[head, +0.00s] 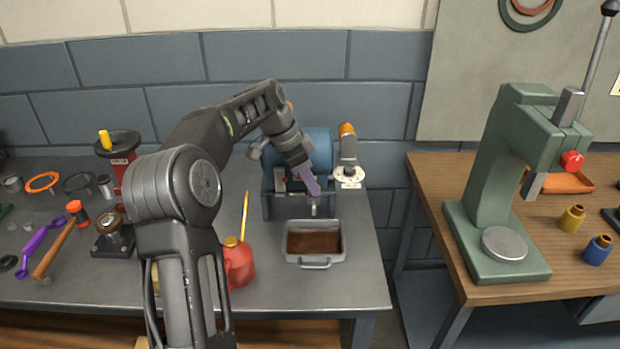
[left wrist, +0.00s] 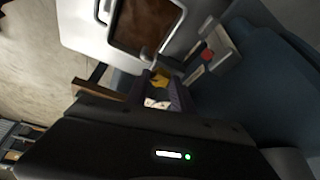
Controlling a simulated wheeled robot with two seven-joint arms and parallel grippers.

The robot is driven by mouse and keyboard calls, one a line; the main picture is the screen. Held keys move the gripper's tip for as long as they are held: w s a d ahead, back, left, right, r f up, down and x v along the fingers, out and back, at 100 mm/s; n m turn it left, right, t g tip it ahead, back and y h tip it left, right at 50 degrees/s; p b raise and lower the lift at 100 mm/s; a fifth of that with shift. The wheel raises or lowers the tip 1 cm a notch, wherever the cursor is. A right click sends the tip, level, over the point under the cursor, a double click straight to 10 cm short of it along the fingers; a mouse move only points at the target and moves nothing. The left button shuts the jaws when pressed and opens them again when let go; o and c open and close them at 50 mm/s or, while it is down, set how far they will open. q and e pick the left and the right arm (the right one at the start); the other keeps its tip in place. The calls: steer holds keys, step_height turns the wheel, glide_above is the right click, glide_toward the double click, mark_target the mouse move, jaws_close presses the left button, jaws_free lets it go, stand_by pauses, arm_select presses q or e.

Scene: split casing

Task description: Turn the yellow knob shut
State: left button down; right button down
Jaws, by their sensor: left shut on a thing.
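The blue tank (head: 320,148) lies on a stand at the back of the grey bench, with a small spout (head: 314,207) at its front. My left gripper (head: 312,186) reaches over the bench to the tank's front, just above the spout. In the left wrist view the yellow knob (left wrist: 159,79) shows between the fingers of my left gripper (left wrist: 162,92), which are shut on it. The fingers cover part of the knob, so its turn angle is unclear. In the head view the gripper hides the knob. My right gripper is not in view.
A metal tray (head: 337,256) with brown liquid sits below the spout. A red oil can (head: 239,264) stands left of it, close to my left arm. Tools and a red grinder lie at the left. A green press (head: 491,180) stands on the right table, across a gap.

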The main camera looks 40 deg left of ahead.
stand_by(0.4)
arm_select(q)
steer(key=c, duration=1.1)
jaws_free()
steer(key=shift+r, duration=0.1)
